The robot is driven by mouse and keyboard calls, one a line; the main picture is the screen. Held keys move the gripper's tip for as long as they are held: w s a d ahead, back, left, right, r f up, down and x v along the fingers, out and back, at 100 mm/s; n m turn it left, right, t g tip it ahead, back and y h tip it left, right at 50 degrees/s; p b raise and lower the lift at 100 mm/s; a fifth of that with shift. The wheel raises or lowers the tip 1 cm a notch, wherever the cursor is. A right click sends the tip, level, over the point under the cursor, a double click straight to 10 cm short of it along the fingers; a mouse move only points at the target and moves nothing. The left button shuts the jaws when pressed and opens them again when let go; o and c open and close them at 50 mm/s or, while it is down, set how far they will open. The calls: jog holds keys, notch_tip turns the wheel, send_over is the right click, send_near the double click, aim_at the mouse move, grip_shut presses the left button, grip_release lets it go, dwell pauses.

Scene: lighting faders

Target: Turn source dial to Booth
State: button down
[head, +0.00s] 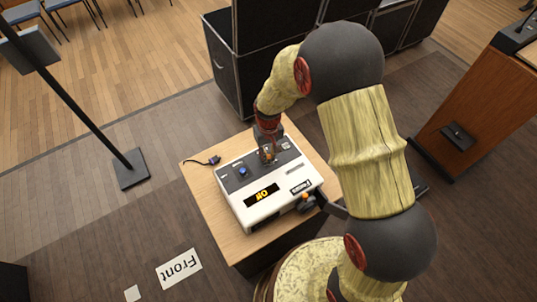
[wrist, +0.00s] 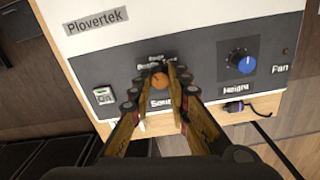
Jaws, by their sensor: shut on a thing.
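The source dial (wrist: 158,80) is an orange-brown knob on the dark strip of the white Plovertek box (head: 290,203). Its label is partly hidden; I can read "Sou" below it, and small position names above it are partly covered, so I cannot tell which one it points to. My gripper (wrist: 160,84) is shut on the dial, one finger on each side, in the wrist view. In the head view my gripper (head: 268,150) comes down on the far edge of the box.
A blue-capped height dial (wrist: 243,64) and a small switch (wrist: 104,95) flank the source dial on the panel. The box stands on a wooden table (head: 201,200). A display (head: 261,195) glows on its top. A dark cable (head: 208,161) lies on the table. Black cases (head: 240,80) stand behind.

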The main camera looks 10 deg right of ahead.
jog(key=shift+n, duration=0.9)
jog(key=c, duration=1.8)
grip_release()
jog(key=shift+o, duration=0.7)
notch_tip(320, 180, up, 12)
